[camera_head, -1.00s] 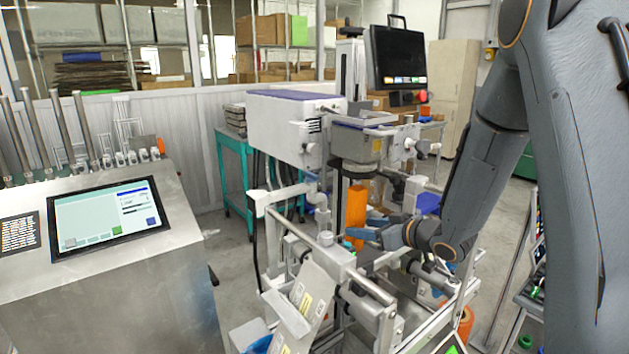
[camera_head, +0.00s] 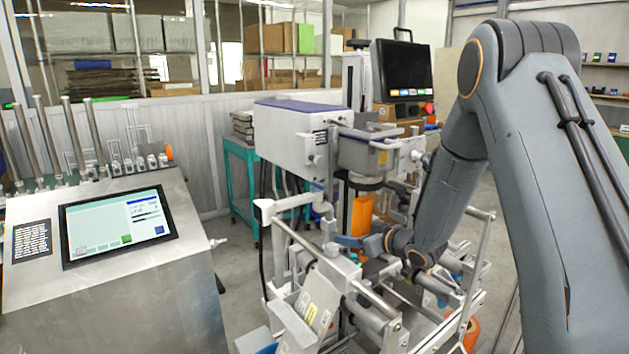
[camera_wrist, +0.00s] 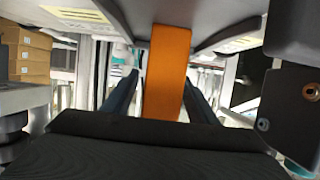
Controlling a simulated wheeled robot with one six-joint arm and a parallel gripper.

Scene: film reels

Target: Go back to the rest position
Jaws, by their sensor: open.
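My gripper (camera_head: 352,241) is at the middle of the head view, at the front of the labelling machine, just below and in front of an upright orange block (camera_head: 361,213). In the wrist view, the two dark fingers (camera_wrist: 160,95) stand apart. The orange block (camera_wrist: 166,70) shows beyond and between them, under a grey overhanging part. Whether any finger touches the block cannot be told. My grey arm reaches in from the right and hides part of the machine.
The white and grey machine (camera_head: 300,133) with its rails and rollers surrounds my gripper closely. A monitor (camera_head: 402,70) stands above it. A steel console with a touchscreen (camera_head: 118,225) stands at left. A teal table (camera_head: 240,150) is behind. Cardboard boxes (camera_wrist: 28,55) show in the wrist view.

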